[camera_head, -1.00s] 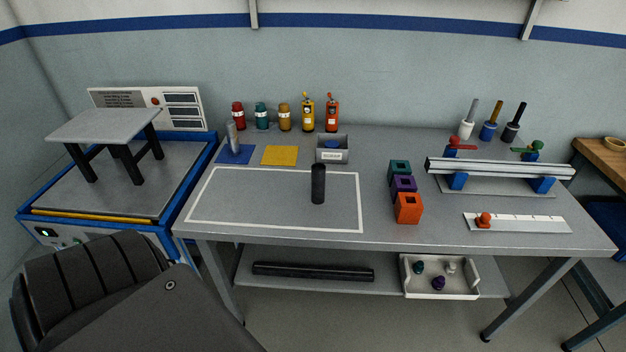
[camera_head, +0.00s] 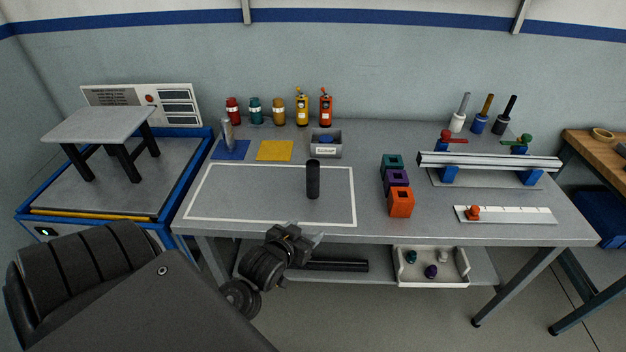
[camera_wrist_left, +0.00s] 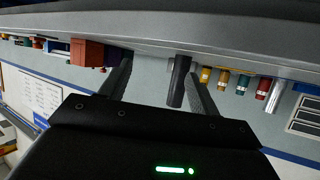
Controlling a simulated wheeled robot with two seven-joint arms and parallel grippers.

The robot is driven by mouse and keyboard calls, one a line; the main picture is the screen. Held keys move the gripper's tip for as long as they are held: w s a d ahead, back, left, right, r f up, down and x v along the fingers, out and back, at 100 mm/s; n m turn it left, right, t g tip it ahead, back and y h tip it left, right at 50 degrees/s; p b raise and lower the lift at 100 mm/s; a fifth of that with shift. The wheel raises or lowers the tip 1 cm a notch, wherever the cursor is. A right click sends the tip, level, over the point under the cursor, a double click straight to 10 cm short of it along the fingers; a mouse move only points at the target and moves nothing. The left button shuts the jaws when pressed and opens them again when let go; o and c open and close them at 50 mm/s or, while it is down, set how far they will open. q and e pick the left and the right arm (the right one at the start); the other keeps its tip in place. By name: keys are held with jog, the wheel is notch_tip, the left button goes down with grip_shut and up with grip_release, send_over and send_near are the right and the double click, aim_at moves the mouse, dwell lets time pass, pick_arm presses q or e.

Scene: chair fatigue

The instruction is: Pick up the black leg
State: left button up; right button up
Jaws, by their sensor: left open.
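The black leg (camera_head: 313,180) is a dark cylinder standing upright inside the white outline on the grey table (camera_head: 240,205). It also shows in the left wrist view (camera_wrist_left: 179,82), which appears upside down, between the fingers and closer to the right-hand one. My left gripper (camera_head: 307,235) is open and empty at the table's front edge, nearer to me than the leg and apart from it. Its two dark fingers (camera_wrist_left: 158,72) show spread in the left wrist view. My right gripper is in neither view.
Orange, purple and teal blocks (camera_head: 401,203) stand right of the leg. A grey bin (camera_head: 326,151) and a yellow mat (camera_head: 275,150) lie behind it. A small grey stool (camera_head: 110,122) with black legs stands at left. A white tray (camera_head: 402,277) sits on the lower shelf.

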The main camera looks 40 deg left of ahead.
aim_at(310, 170)
pick_arm(q)
jog(key=w+a+r+t+y, duration=0.1)
jog(key=w+a+r, duration=0.1)
jog(key=w+a, duration=0.1)
jog(key=w+a+r+n+t+y, duration=0.1)
jog(key=w+a+r, duration=0.2)
jog(key=w, duration=0.1)
jog(key=w+a+r+t+y+p, duration=0.1)
jog(key=w+a+r+t, duration=0.1)
jog(key=w, duration=0.1)
jog(key=shift+w+a+r+n, duration=0.15)
jog(key=shift+w+a+n, duration=0.05)
jog(key=shift+a+n, duration=0.2)
jog(key=shift+w+r, duration=0.2)
jog(key=shift+w, duration=0.1)
jog(key=x, duration=0.2)
jog(key=p+x, duration=0.1)
jog(key=shift+w+d, duration=0.1)
jog(key=shift+w, duration=0.35)
jog(key=shift+w+f+p, duration=0.1)
jog(key=shift+w+p, duration=0.2)
jog(key=shift+w, duration=0.1)
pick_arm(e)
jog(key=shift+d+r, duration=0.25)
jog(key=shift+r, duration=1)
pick_arm(q)
jog(key=shift+s, duration=0.1)
grip_shut()
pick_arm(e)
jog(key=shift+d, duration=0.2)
